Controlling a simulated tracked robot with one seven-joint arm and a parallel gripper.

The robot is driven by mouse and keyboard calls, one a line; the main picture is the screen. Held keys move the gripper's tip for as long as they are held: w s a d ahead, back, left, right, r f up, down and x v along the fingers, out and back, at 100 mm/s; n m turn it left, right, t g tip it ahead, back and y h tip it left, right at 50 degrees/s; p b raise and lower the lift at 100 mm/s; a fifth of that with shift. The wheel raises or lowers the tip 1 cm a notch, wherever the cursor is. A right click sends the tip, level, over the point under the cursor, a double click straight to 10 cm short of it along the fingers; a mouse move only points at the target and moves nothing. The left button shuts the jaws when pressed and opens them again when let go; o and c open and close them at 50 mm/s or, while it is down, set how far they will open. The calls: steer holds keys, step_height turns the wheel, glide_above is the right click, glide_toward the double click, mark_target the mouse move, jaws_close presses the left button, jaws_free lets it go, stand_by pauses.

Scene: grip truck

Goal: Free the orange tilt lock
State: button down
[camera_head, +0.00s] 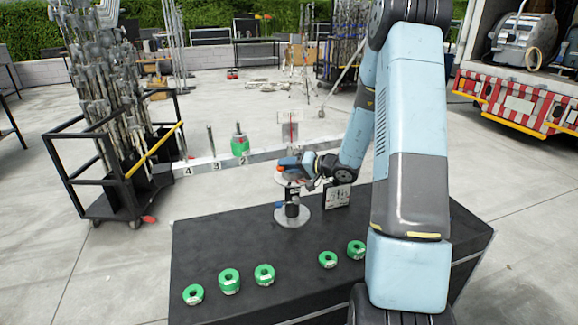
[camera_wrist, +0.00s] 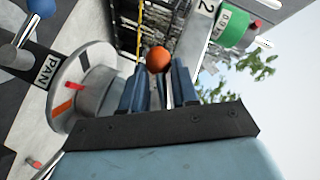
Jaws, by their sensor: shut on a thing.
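The tilt lock shows as an orange ball knob (camera_wrist: 159,59) between the fingertips in the wrist view; its lever is mostly hidden by the fingers. In the head view a bit of its orange (camera_head: 280,168) shows at the tip of my gripper (camera_head: 289,164). In the wrist view my gripper (camera_wrist: 159,82) is shut on the tilt lock. The knob belongs to a grey round head with a black post (camera_head: 292,207) on a disc base, standing on the black case. A "PAN" label (camera_wrist: 48,71) and a blue knob (camera_wrist: 42,6) show beside the head in the wrist view.
The black case top (camera_head: 215,245) bears several green ring weights (camera_head: 229,281) at its front. A numbered bar (camera_head: 200,164) with a green weight (camera_head: 240,146) extends left behind the head. A stand cart (camera_head: 110,200) is at left, a truck (camera_head: 530,100) at right.

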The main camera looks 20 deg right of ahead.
steer(key=shift+a, duration=0.1)
steer(key=c, duration=0.8)
jaws_free()
steer(key=shift+c, duration=0.2)
steer(key=shift+s+d, duration=0.1)
steer(key=shift+d, duration=0.1)
